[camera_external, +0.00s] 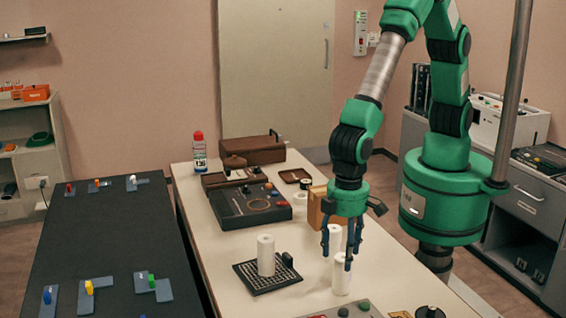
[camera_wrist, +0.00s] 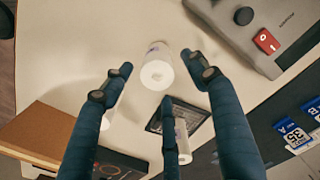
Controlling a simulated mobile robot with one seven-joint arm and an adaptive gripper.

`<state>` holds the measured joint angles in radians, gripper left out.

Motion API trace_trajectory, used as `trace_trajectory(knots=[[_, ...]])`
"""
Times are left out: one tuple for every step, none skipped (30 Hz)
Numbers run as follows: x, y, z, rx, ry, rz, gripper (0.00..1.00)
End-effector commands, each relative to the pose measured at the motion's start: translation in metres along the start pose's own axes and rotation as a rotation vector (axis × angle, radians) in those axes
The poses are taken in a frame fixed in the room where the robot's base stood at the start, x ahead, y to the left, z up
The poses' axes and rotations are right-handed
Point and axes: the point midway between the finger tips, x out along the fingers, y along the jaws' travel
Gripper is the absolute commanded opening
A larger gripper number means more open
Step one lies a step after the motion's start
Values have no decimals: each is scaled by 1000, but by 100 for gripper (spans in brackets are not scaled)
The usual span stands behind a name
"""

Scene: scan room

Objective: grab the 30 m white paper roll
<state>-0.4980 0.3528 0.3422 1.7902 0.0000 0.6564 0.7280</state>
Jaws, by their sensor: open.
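Several white paper rolls stand upright on the white table. One roll (camera_external: 341,275) stands just below my gripper (camera_external: 342,254); it appears end-on between the fingertips in the wrist view (camera_wrist: 157,72). A second roll (camera_external: 266,255) stands on a black grid tray (camera_external: 252,281); in the wrist view it is partly behind a finger (camera_wrist: 183,146). A third roll (camera_external: 334,240) stands behind my fingers, partly hidden, and shows beside the left finger in the wrist view (camera_wrist: 106,120). No roll's length marking is readable. My gripper is open, pointing down and empty.
A control box with a red switch (camera_wrist: 267,41) is near the table's front edge. A dark device (camera_external: 247,206), brown cases and a red-capped bottle (camera_external: 199,152) stand farther back. A black table (camera_external: 110,233) with coloured pieces is at left.

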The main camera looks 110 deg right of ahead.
Motion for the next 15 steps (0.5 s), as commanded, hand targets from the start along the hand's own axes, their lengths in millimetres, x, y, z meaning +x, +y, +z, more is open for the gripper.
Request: trace_trajectory(knots=[[1, 0, 0, 0, 0, 0, 59], [2, 0, 0, 0, 0, 0, 59], [2, 0, 0, 0, 0, 0, 59], [2, 0, 0, 0, 0, 0, 59], [2, 0, 0, 0, 0, 0, 59], [2, 0, 0, 0, 0, 0, 59], [2, 0, 0, 0, 0, 0, 59], [2, 0, 0, 0, 0, 0, 59], [2, 0, 0, 0, 0, 0, 59], [2, 0, 0, 0, 0, 0, 59], [2, 0, 0, 0, 0, 0, 59], [3, 0, 0, 0, 0, 0, 59], [4, 0, 0, 0, 0, 0, 59], [5, 0, 0, 0, 0, 0, 59], [8, 1, 1, 0, -1, 1, 59]])
